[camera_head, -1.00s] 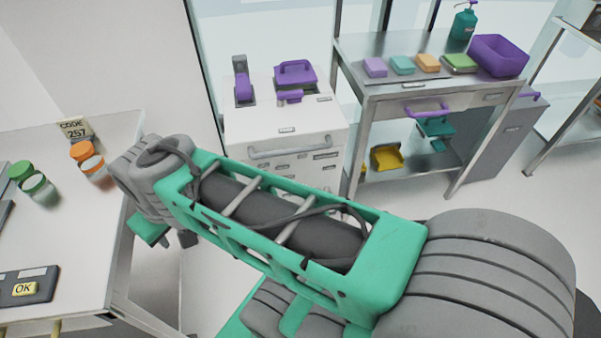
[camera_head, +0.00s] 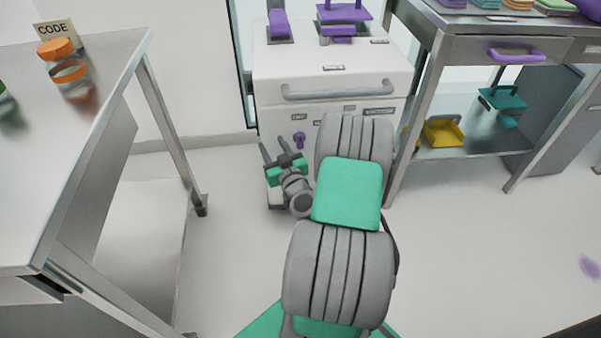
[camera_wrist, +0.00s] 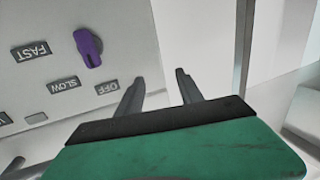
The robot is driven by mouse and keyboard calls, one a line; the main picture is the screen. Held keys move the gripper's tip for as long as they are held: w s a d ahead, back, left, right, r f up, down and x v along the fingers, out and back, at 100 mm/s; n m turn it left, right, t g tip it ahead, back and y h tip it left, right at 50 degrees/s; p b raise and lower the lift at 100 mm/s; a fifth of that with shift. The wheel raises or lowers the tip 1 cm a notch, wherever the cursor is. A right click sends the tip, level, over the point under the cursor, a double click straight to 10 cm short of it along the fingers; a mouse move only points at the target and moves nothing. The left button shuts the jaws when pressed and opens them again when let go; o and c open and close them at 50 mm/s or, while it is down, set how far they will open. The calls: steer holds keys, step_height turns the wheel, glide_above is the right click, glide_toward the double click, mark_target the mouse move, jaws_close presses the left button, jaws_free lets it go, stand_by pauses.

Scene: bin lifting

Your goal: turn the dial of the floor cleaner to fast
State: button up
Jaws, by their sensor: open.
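The floor cleaner (camera_head: 270,90) is a white box with a grey handle, upright at the back. Its purple dial (camera_head: 299,140) is low on its front, partly near my arm. In the wrist view the purple dial (camera_wrist: 88,48) is at upper left, with upside-down labels FAST (camera_wrist: 30,51), SLOW (camera_wrist: 64,84) and OFF (camera_wrist: 107,87) around it. The dial's bar lies steeply; I cannot tell which label its pointer marks. My gripper (camera_head: 272,143) is open and empty, left of the dial in the head view. In the wrist view my gripper (camera_wrist: 158,78) is right of the dial, apart from it.
A metal table (camera_head: 130,75) with jars stands at left. A steel trolley (camera_head: 440,60) with a purple-handled drawer and a yellow dustpan (camera_head: 442,132) on its lower shelf stands at right. The floor between is clear.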

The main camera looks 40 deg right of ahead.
mark_target(300, 142)
steer(key=s+d+f+m+g+h+b, duration=0.1)
steer(key=s+d+f+m+g+h, duration=0.1)
steer(key=s+d+f+m+h, duration=0.35)
steer(key=shift+n+y, duration=0.45)
steer(key=shift+n, duration=0.4)
steer(key=x, duration=0.2)
steer(key=p+x, duration=0.1)
steer(key=x, duration=0.2)
steer(key=d+p+x, duration=0.1)
steer(key=x, duration=0.1)
steer(key=shift+s+d, duration=0.1)
steer(key=shift+s, duration=0.1)
steer(key=shift+w+d+f+p, duration=0.1)
steer(key=shift+w+d+p, duration=0.15)
steer(key=shift+w+p, duration=0.05)
steer(key=shift+c, duration=0.3)
jaws_close()
